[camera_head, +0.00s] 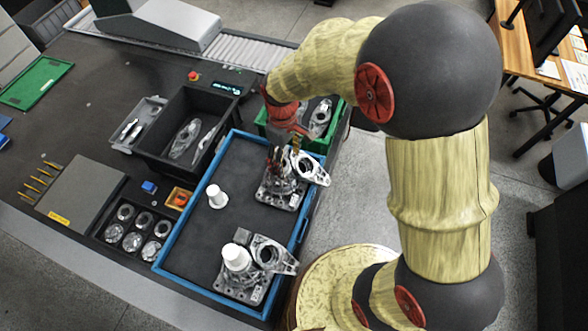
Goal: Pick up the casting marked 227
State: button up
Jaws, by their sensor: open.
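My gripper (287,158) is open at the far right part of the blue-rimmed tray (190,243), just above or at a grey metal casting (312,168) on a fixture plate (277,197). It partly hides that casting and plate, and I cannot tell whether it touches them. A second grey casting (273,254) lies on another plate at the tray's near end, next to a white cylinder (236,257). More castings lie in the green crate (320,115) and the black crate (187,138). No number 227 is legible on any casting.
A white post (216,196) stands mid-tray, with bare dark mat around it. Left of the tray are a holder with several round parts (132,241) and a small yellow box with a red button (181,198). A roller conveyor (246,47) runs behind.

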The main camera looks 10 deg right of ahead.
aim_at(284, 163)
jog(key=shift+w+a+f+n+t, duration=0.15)
jog(key=shift+w+f+n, duration=0.35)
jog(key=shift+f, duration=0.7)
jog(key=shift+w+f+n+t, duration=0.1)
jog(key=shift+w+f+n, duration=0.3)
jog(key=shift+f, duration=0.75)
jog(key=shift+w+a+f+n+t, duration=0.15)
jog(key=shift+w+f+n, duration=0.35)
jog(key=shift+f, duration=0.7)
jog(key=shift+d, duration=0.1)
jog(key=shift+c, duration=0.9)
jog(key=c, duration=1.5)
jog(key=shift+w+r, duration=0.15)
jog(key=shift+w, duration=0.1)
grip_shut()
